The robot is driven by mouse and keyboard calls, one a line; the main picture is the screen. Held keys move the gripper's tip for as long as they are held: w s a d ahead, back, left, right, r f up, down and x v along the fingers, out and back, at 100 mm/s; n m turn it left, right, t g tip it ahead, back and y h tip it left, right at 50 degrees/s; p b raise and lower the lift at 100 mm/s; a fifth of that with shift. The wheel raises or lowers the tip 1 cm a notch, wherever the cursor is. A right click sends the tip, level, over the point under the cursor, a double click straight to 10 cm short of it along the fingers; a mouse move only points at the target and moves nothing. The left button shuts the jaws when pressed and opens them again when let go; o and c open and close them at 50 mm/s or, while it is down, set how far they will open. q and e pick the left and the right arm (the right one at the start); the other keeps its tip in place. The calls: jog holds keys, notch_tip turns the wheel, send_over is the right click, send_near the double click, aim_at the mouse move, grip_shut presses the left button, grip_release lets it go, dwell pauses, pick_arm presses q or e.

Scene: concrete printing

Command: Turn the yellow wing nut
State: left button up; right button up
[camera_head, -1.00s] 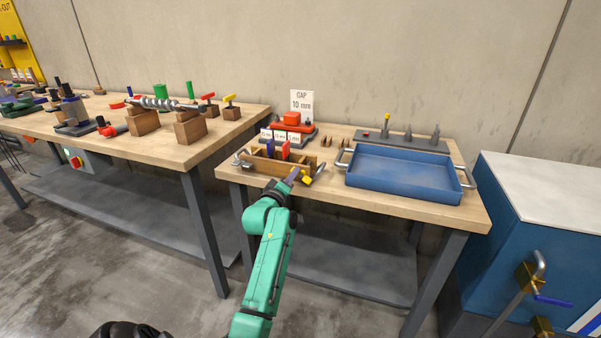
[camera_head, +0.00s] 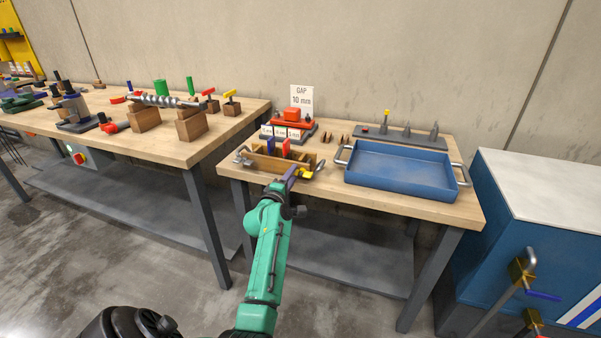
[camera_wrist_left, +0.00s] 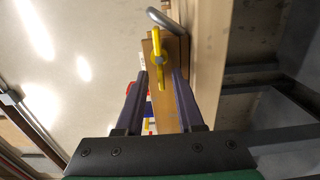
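The yellow wing nut (camera_head: 307,174) is at the front right of a small wooden box (camera_head: 262,163) on the right-hand workbench. In the left wrist view the wing nut (camera_wrist_left: 157,40) stands on the wooden part (camera_wrist_left: 166,108), with its wings running up and down the picture. My left gripper (camera_head: 292,174) is at the front of the box, just left of the wing nut. In the left wrist view its fingers (camera_wrist_left: 160,76) are apart, one on each side of the nut's lower wing. I see no clear contact. My right gripper is out of view.
The box has metal handles and holds blue and red pieces (camera_head: 286,148). A blue tray (camera_head: 400,194) stands to its right, and a red device (camera_head: 293,121) with a "GAP 10 mm" sign (camera_head: 302,98) behind it. Another workbench (camera_head: 160,150) is on the left.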

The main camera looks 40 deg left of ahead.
pick_arm(q)
jog(key=p+v, duration=0.2)
jog(key=v, duration=0.2)
jog(key=shift+s, duration=0.25)
jog(key=shift+d+f, duration=0.1)
dwell(0.4)
